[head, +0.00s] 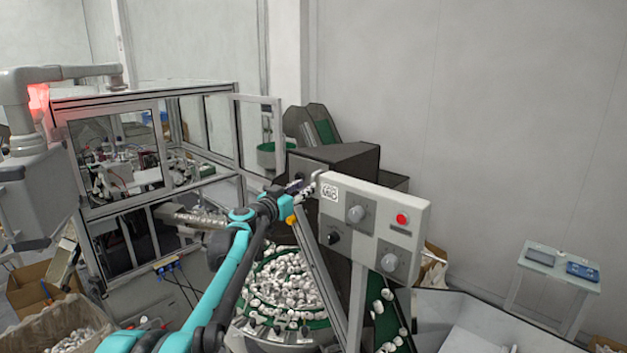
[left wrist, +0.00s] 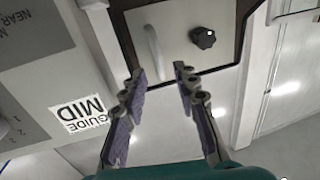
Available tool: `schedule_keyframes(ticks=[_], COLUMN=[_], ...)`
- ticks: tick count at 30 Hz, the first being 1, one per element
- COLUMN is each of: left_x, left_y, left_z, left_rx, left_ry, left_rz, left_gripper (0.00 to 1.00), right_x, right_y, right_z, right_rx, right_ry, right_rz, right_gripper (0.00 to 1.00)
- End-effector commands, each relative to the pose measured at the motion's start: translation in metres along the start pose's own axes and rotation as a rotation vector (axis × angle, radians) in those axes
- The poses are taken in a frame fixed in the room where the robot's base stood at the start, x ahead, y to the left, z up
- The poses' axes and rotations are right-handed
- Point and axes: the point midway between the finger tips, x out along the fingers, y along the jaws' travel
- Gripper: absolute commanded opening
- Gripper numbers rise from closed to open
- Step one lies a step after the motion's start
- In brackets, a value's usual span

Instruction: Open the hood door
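A dark box-shaped hood (head: 345,158) stands behind the grey control box in the head view. In the left wrist view, a pale door panel (left wrist: 180,22) with a dark border carries a light bar handle (left wrist: 153,48) and a black knob (left wrist: 203,38). My left gripper (head: 303,187) is beside the hood front, at the upper left of the control box. In the left wrist view my left gripper (left wrist: 157,75) is open. The handle's near end lies between the fingertips in the picture; contact cannot be told. The door looks shut. My right gripper is not in view.
The control box (head: 375,225) with knobs and a red button stands close right of my left gripper. A round bowl of white caps (head: 285,285) lies below. A framed glass enclosure (head: 115,155) stands left. A small table (head: 555,268) stands far right.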

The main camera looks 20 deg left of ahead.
Motion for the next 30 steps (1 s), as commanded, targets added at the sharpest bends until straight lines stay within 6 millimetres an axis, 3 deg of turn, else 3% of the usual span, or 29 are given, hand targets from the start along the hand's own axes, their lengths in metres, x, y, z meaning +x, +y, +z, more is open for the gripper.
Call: schedule_keyframes(ticks=[3,9,19,23,30], left_x=[0.022,0.045,0.050,0.049,0.049], left_y=[0.001,0.001,0.001,0.001,0.001], left_z=[-0.002,-0.002,0.000,0.000,0.000], left_rx=[0.000,0.000,0.000,0.000,-0.001], left_ry=[0.000,0.000,0.000,0.000,0.000], left_rz=[0.002,0.001,0.000,0.001,0.001], left_gripper=[0.30,0.30,0.30,0.00,0.00], right_x=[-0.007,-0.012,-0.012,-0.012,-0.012], right_y=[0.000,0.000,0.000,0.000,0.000], right_z=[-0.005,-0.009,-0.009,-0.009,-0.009], right_rx=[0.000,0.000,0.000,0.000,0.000], right_ry=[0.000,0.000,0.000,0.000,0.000], right_rz=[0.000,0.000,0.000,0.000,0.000], right_gripper=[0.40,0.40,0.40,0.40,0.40])
